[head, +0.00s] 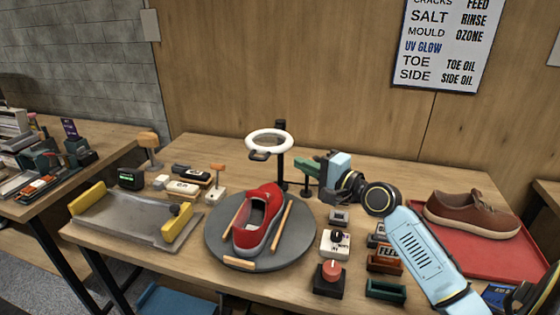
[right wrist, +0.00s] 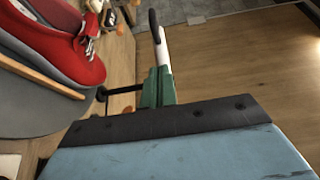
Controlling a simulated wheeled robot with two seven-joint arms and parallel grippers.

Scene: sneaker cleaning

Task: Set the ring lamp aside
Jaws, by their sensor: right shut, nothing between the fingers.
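The ring lamp (head: 269,142) has a white ring with a dark tab, held flat on a black post (head: 281,165) at the back middle of the table. The ring hangs above and behind the red sneaker. My right gripper (head: 308,164) has green fingers, shut and empty, just right of the post and below the ring's height. In the right wrist view the fingers (right wrist: 158,88) are together, with the ring (right wrist: 161,48) edge-on beyond them and the post (right wrist: 122,89) beside them. Whether they touch the post I cannot tell. My left gripper is not in view.
The red sneaker (head: 257,222) stands on a round grey turntable (head: 215,240) in front of the lamp. A brown shoe (head: 470,213) lies on a red mat (head: 500,256) at right. A grey tray (head: 115,222) is at left. Small devices crowd the front right. The table's back edge looks mostly clear.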

